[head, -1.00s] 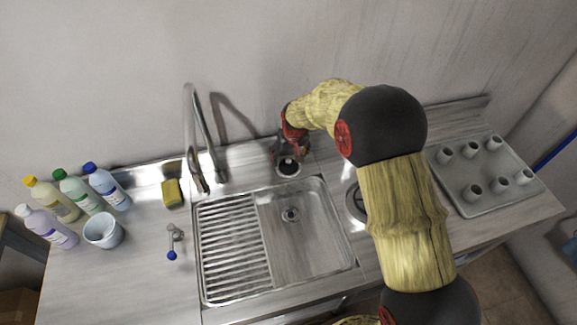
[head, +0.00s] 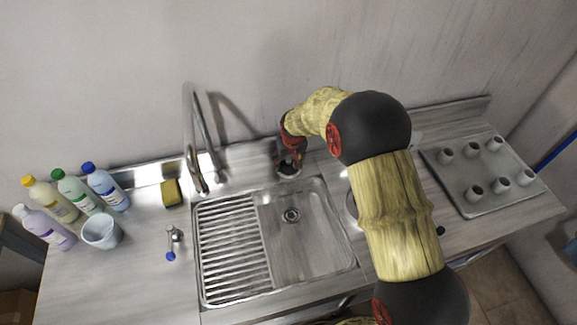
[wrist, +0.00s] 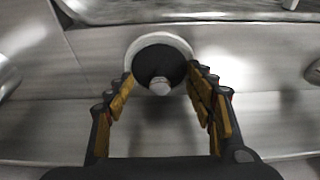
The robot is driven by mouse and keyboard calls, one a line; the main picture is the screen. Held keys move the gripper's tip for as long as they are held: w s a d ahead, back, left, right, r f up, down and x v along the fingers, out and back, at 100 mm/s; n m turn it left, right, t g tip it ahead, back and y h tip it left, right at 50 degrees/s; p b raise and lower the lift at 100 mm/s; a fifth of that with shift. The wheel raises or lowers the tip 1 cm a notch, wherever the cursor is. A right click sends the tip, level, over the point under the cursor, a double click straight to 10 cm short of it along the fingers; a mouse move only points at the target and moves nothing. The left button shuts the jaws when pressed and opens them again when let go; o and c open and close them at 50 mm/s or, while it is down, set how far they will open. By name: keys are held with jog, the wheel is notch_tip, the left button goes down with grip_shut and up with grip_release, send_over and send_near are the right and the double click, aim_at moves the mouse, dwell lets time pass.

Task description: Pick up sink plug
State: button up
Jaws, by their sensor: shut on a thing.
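The sink plug is a black disc with a pale grey knob, in the middle of the wrist view (wrist: 158,62). A light ring-shaped rim surrounds it. In the head view the plug (head: 287,170) is on the counter behind the sink basin, partly hidden by my gripper (head: 292,158). In the wrist view my gripper (wrist: 161,78) has one finger at each side of the plug, closed on its edges. The plug still appears within the rim; I cannot tell whether it is lifted at all.
The sink basin (head: 318,245) and ribbed drainboard (head: 230,245) lie in front. The tap (head: 196,150) and yellow sponge (head: 171,192) are to the left. Several bottles (head: 75,190) and a cup (head: 101,231) stand farther left.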

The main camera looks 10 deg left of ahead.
jog(key=c, duration=0.5)
jog(key=shift+r, duration=0.15)
